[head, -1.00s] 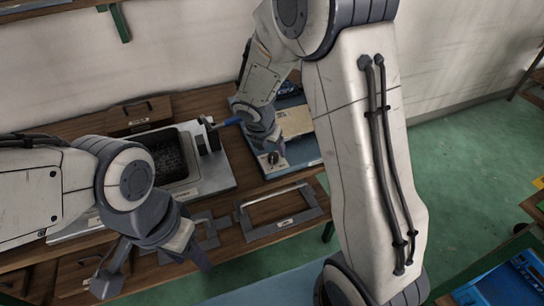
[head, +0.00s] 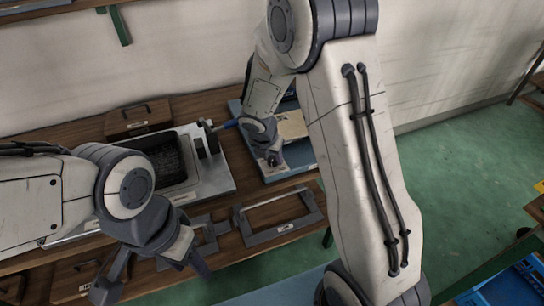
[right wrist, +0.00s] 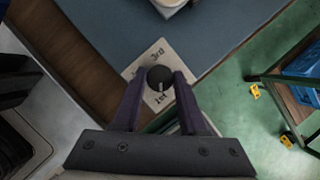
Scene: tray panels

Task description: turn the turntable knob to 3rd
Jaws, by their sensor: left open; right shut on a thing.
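A round black knob (right wrist: 159,77) sits on a cream label plate (right wrist: 132,73) on the blue panel (right wrist: 215,35). In the right wrist view the plate reads "3rd" above the knob and "1st" below it; another mark at its left is partly hidden. A pale line on the knob points down toward "1st". My right gripper (right wrist: 158,84) is shut on the knob, with one purple finger on each side. In the head view my right gripper (head: 273,157) is over the front of the blue panel and hides the knob. My left gripper (head: 150,277) is open and empty at the lower left.
A grey panel with a dark tray (head: 172,165) stands left of the blue panel. A wooden box (head: 137,120) is behind it. Grey handle frames (head: 283,228) are at the bench front. A pale object (head: 292,125) lies on the blue panel.

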